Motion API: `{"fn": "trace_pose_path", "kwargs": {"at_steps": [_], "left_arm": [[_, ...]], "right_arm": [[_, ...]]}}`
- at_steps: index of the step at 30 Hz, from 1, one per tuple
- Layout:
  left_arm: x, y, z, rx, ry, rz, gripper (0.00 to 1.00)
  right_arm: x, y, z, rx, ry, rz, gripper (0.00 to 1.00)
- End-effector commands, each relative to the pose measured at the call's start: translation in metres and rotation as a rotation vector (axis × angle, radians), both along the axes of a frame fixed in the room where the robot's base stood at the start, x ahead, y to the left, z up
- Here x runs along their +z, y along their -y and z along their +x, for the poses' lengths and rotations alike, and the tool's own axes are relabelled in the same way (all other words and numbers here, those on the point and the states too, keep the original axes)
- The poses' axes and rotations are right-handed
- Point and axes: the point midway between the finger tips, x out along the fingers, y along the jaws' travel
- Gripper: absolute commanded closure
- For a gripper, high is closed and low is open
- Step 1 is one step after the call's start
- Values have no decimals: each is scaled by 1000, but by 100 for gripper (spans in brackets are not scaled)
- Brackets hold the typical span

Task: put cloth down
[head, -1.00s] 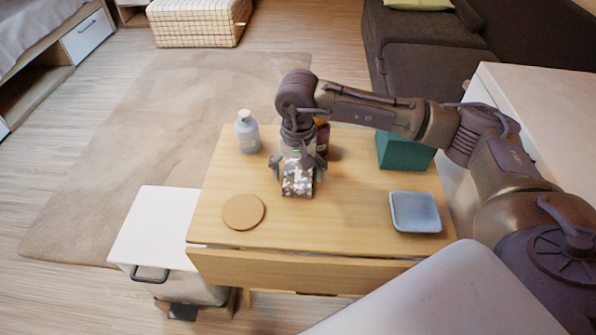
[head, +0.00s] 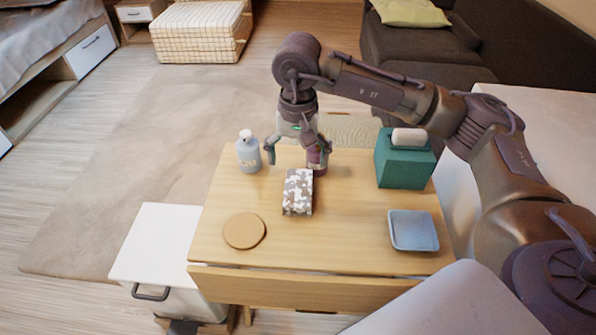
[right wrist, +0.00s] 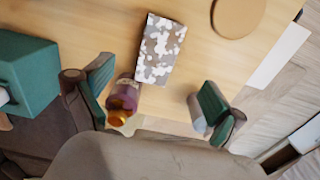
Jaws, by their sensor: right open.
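The cloth (head: 298,192), a folded block with a grey, brown and white patterned surface, lies on the wooden table (head: 345,225). It also shows in the right wrist view (right wrist: 161,48). My right gripper (head: 299,160) is open and empty above the table, beyond and above the cloth, apart from it. In the right wrist view its two green-padded fingers (right wrist: 158,108) are spread wide, with the cloth outside them. My left gripper is not in view.
On the table are a grey bottle (head: 249,153), a dark purple bottle (head: 318,156), a teal tissue box (head: 404,165), a blue-grey square dish (head: 413,230) and a round coaster (head: 244,231). A white bin (head: 160,245) stands at the table's left. The table's front middle is clear.

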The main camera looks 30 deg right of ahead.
Motion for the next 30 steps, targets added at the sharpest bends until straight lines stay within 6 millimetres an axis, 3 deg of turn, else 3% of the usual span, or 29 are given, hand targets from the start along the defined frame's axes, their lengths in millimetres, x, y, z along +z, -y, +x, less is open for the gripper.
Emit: {"fn": "trace_pose_path", "kwargs": {"at_steps": [5,10,14,20,24,30], "left_arm": [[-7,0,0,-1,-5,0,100],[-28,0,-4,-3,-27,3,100],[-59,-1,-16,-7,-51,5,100],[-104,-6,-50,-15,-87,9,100],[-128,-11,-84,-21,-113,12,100],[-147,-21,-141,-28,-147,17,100]], "right_arm": [[15,0,0,-25,1,1,0],[23,0,3,-313,-6,3,0],[28,1,7,-729,-9,5,0],[32,4,12,-1415,-11,4,0],[34,6,15,-1893,-12,2,0],[35,10,16,-2549,-8,-4,0]]}}
